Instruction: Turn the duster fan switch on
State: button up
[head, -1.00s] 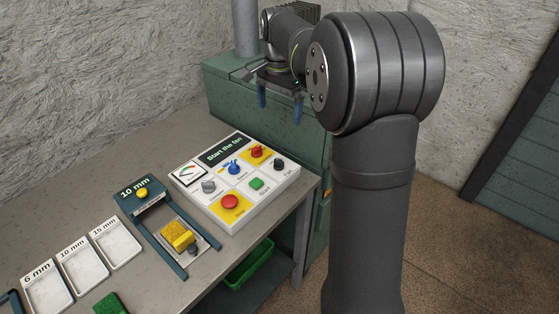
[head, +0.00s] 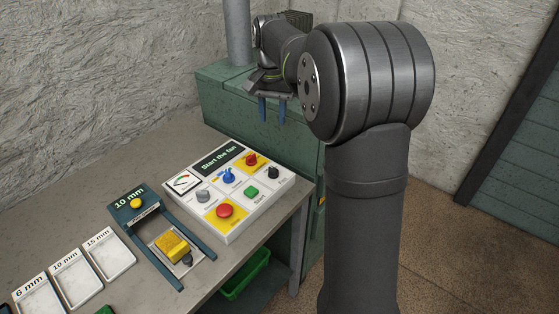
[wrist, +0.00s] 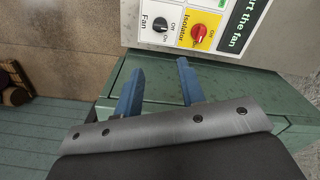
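The fan switch is a small black rotary knob (head: 273,172) at the right end of the upper row on the white control panel (head: 233,229). In the wrist view the knob (wrist: 160,24) sits beside the label "Fan", with Off and On marks. I cannot surely tell which mark it points to. My gripper (head: 272,117) hangs above and behind the panel, over the green cabinet. Its two blue fingers (wrist: 160,75) are apart with nothing between them, and they are clear of the knob.
A red isolator knob (head: 252,159) on a yellow square is next to the fan knob. The panel also has a blue knob (head: 228,176), a green button (head: 251,191) and a red button (head: 224,211). The green cabinet (head: 225,100) stands behind the table.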

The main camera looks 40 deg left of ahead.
jog(key=n, duration=1.3)
send_near(273, 168)
notch_tip(273, 168, down, 9)
jog(key=shift+d+r, duration=0.1)
jog(key=shift+r, duration=0.05)
grip_shut()
